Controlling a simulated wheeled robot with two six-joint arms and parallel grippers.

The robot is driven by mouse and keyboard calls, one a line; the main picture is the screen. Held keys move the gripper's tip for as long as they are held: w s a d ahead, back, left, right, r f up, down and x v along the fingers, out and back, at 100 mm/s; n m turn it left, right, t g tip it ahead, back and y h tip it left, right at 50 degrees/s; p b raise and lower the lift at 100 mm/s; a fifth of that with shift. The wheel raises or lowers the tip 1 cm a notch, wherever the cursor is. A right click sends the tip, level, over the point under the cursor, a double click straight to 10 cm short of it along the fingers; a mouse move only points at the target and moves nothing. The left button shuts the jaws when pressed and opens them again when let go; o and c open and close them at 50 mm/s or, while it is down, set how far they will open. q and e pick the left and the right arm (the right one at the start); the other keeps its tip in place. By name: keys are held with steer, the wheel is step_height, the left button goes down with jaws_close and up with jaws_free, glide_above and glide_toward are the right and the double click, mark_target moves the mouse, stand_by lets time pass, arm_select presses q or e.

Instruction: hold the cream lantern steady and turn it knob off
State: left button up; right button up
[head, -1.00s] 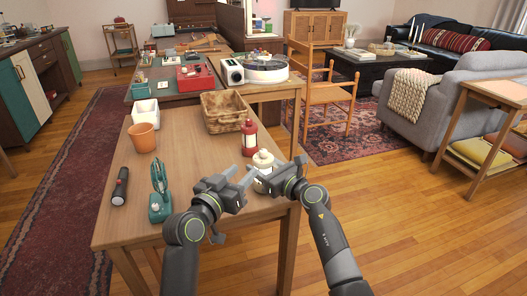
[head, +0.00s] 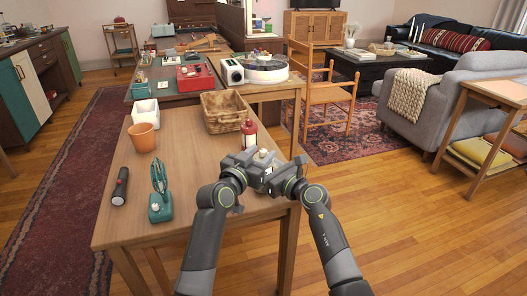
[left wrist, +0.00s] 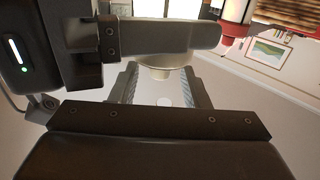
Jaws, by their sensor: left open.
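The cream lantern (head: 263,153) stands near the right edge of the wooden table. In the head view only a bit of its top shows, as both grippers cover the rest. In the left wrist view its pale rounded body (left wrist: 163,90) lies between the fingers. My left gripper (head: 250,163) is open around the lantern, with a finger on either side; contact cannot be made out. My right gripper (head: 273,172) is close against the lantern from the right, and its jaws are too hidden to read. The knob is not discernible.
A red lantern (head: 249,132) stands just behind the cream one. A wicker basket (head: 222,125), terracotta pot (head: 143,138), white container (head: 146,107), teal device (head: 160,205) and dark flashlight (head: 120,188) are on the table (head: 190,150). The table's middle is clear.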

arm_select(q)
steer(key=shift+x, duration=1.1)
jaws_close()
